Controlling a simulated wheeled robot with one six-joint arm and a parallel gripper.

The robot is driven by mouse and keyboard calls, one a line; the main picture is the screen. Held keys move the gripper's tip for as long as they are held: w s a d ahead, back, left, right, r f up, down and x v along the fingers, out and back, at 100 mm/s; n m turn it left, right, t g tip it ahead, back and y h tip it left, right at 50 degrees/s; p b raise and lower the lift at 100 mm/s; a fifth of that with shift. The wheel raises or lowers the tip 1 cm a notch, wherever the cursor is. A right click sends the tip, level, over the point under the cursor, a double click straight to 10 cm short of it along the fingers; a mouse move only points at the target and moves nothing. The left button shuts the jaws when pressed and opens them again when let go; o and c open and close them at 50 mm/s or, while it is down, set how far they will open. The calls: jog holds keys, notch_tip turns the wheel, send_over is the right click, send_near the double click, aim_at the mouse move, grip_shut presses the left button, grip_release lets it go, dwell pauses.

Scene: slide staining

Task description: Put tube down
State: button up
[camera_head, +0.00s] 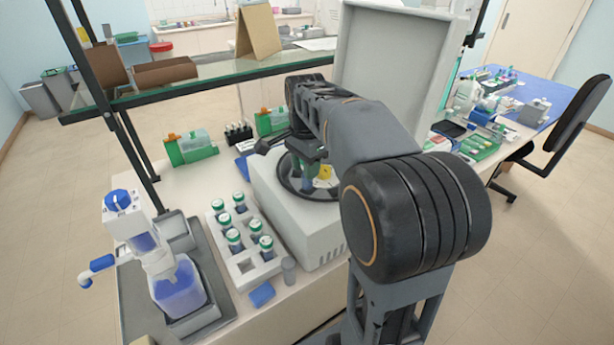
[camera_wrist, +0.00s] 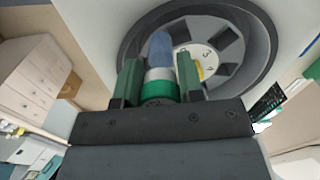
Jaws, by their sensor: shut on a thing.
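My gripper (camera_wrist: 160,90) is shut on a tube (camera_wrist: 160,52) with a green cap, a white band and a blue-grey body. In the wrist view the tube's body points into the open bowl of a centrifuge (camera_wrist: 262,60). The rotor (camera_wrist: 203,62) has dark slots and printed numbers, and a yellow piece shows beside the right finger. In the head view my gripper (camera_head: 308,158) is over the bowl of the white centrifuge (camera_head: 300,225), with its lid (camera_head: 385,60) raised. The tube (camera_head: 308,183) is partly hidden there. I cannot tell whether its tip is inside a slot.
A white rack (camera_head: 243,268) with several green-capped tubes stands left of the centrifuge. A blue-topped dispenser (camera_head: 170,265) stands on a grey tray at far left. Green boxes (camera_head: 190,150) stand behind, under a glass shelf (camera_head: 190,88).

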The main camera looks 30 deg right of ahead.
jog(key=w+f, duration=0.1)
jog(key=f, duration=0.1)
jog(key=d+f, duration=0.1)
jog(key=w+f, duration=0.1)
jog(key=f, duration=0.1)
jog(key=shift+w+d+f, duration=0.3)
jog(key=shift+w+d, duration=0.05)
jog(key=shift+d, duration=0.05)
jog(key=shift+f, duration=0.7)
jog(key=shift+f, duration=0.45)
jog(key=o, duration=0.9)
jog(key=shift+r, duration=0.15)
notch_tip(320, 180, up, 13)
jog(key=shift+p, duration=0.35)
